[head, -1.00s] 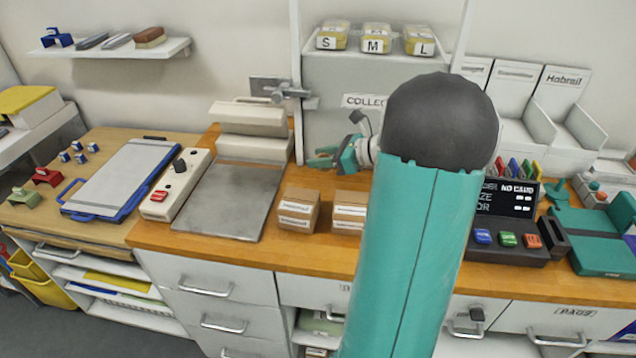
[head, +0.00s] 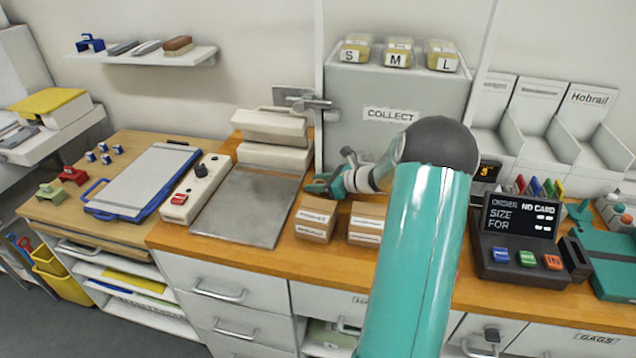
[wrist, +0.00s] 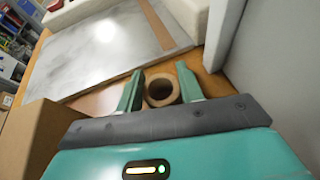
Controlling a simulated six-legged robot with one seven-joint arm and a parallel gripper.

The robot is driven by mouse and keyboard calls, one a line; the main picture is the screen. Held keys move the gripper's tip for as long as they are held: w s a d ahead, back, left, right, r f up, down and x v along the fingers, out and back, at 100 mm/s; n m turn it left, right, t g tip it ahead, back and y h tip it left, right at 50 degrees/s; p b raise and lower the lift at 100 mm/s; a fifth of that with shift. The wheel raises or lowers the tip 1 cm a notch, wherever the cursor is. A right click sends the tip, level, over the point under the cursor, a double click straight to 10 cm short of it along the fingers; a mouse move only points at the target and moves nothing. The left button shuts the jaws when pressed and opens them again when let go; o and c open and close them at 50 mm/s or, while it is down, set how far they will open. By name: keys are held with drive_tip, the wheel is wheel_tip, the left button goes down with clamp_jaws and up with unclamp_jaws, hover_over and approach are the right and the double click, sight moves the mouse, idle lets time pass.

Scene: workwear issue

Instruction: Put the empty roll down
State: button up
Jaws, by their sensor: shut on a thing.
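The empty roll (wrist: 161,103) is a short tan cardboard ring with a dark hole, seen from above in the wrist view. My gripper (wrist: 160,72) is shut on it, with one green finger on each side. In the head view my gripper (head: 318,186) is low at the back of the wooden counter (head: 280,260), between the grey metal plate (head: 245,205) and the COLLECT cabinet (head: 375,110). The roll cannot be made out there. Wood shows around the roll in the wrist view; I cannot tell whether it touches the counter.
Two small cardboard boxes (head: 316,218) (head: 366,223) stand just in front of my gripper. A cream sealer-like device (head: 272,135) stands behind the plate. The cabinet wall is close on the gripper's right. An order display (head: 520,216) stands farther right.

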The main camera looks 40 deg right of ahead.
drive_tip(key=o, duration=0.9)
drive_tip(key=shift+o, duration=0.2)
drive_tip(key=v, duration=1.2)
